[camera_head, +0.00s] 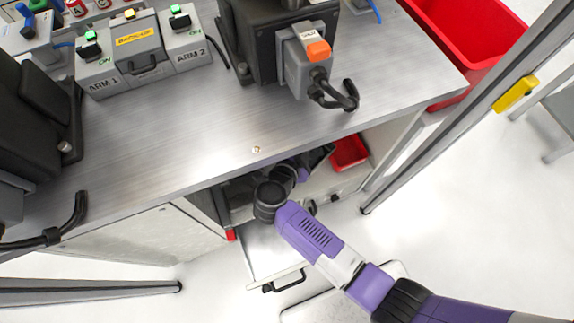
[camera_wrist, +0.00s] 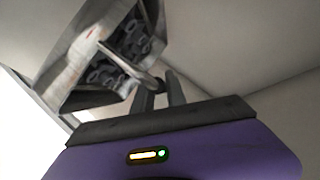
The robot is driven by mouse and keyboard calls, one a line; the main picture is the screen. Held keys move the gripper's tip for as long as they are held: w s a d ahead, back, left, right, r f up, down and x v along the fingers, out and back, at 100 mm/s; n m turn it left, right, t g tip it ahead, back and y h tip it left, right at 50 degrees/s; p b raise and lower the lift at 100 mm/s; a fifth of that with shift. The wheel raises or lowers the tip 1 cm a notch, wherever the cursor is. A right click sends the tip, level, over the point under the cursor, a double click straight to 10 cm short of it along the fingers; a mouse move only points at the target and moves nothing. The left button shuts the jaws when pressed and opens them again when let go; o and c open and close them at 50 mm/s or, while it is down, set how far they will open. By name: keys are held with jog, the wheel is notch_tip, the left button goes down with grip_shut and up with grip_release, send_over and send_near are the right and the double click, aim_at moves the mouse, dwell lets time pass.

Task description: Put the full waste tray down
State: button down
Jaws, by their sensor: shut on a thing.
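The waste tray (camera_wrist: 62,88) shows in the wrist view as a grey metal tray, tilted in the picture, with several dark ring-like pieces (camera_wrist: 122,58) inside. My gripper (camera_wrist: 163,84) is at its near side and shut on the tray's bar-like handle. In the head view my purple arm reaches in under the workbench (camera_head: 200,150). There the benchtop and my arm hide the gripper and the tray. I cannot tell whether the tray touches a surface beneath it.
A pulled-out drawer with a black handle (camera_head: 284,282) is below my arm. A small red bin (camera_head: 349,152) sits right of my wrist under the bench. A large red container (camera_head: 465,45) is at upper right. Metal legs and the bench edge frame the opening. Pale walls surround the tray.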

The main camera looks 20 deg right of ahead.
jog(key=shift+w+f, duration=0.15)
jog(key=shift+m+g+h, duration=0.3)
jog(key=shift+f+b, duration=2.25)
jog(key=shift+f, duration=2.5)
jog(key=shift+f, duration=0.1)
jog(key=c, duration=1.3)
grip_release()
jog(key=shift+c, duration=0.2)
jog(key=shift+s+a+r, duration=0.25)
jog(key=shift+s+a, duration=0.05)
jog(key=shift+s, duration=0.05)
jog(key=p+v, duration=0.2)
jog(key=v, duration=0.9)
jog(key=shift+p, duration=0.35)
jog(key=shift+s+d, duration=0.1)
jog(key=shift+s, duration=0.05)
